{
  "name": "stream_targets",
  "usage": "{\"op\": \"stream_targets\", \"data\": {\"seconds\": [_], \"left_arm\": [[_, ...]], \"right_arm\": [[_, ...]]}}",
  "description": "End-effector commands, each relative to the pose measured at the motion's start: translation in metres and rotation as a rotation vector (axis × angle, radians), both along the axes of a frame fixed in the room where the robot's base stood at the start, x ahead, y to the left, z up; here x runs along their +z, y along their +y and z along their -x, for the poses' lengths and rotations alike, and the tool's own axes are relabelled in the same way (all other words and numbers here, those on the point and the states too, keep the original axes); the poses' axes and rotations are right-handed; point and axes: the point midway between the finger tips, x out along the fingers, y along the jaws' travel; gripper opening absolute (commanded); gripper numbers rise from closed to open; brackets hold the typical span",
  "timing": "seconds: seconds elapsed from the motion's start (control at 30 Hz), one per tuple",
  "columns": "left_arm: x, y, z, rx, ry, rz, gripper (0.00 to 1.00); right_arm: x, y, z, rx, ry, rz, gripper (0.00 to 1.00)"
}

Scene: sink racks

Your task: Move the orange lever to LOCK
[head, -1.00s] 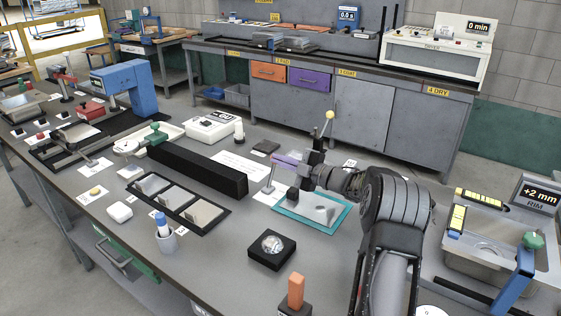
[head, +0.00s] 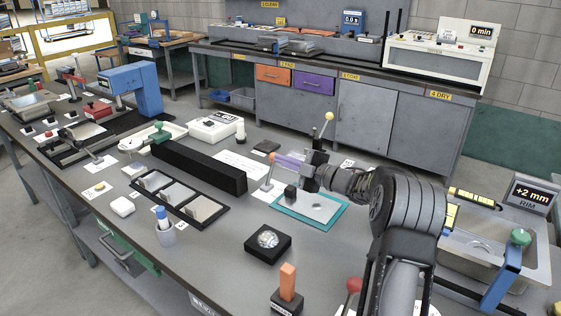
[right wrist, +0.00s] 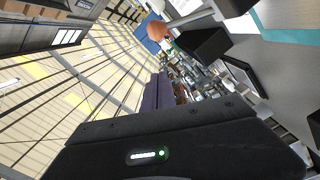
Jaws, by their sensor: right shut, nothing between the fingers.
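The orange lever shows in the head view as a thin metal stem (head: 267,184) with an orange knob (head: 274,157) on top, standing on a white plate. My right gripper (head: 287,160) reaches in from the right, its purple fingers shut and empty, pointing at the knob. The fingertips are at or right beside the knob; I cannot tell if they touch it. In the right wrist view the knob (right wrist: 162,31) is beyond the purple fingers (right wrist: 157,92). I cannot read a LOCK mark. My left gripper is not in view.
A black block (head: 290,194) and a teal-edged tray (head: 318,224) lie just below the gripper. A yellow-knobbed rod (head: 328,118) stands behind it. A long black bar (head: 200,165) is to the left. An orange upright block (head: 287,281) on a black base stands in front.

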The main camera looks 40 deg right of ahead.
Motion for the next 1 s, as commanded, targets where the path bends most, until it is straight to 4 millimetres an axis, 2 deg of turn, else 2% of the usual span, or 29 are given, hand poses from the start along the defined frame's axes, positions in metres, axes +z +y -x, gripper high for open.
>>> {"op": "stream_targets", "data": {"seconds": [0.2,0.4,1.0], "left_arm": [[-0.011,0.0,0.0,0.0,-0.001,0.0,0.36],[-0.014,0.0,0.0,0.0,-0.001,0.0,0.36],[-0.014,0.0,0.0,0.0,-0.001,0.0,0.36]], "right_arm": [[-0.001,-0.011,0.041,-0.002,0.0,0.001,0.0],[0.001,-0.016,0.064,0.0,-0.001,0.0,0.0],[0.002,-0.017,0.068,0.002,-0.001,-0.001,0.0]]}}
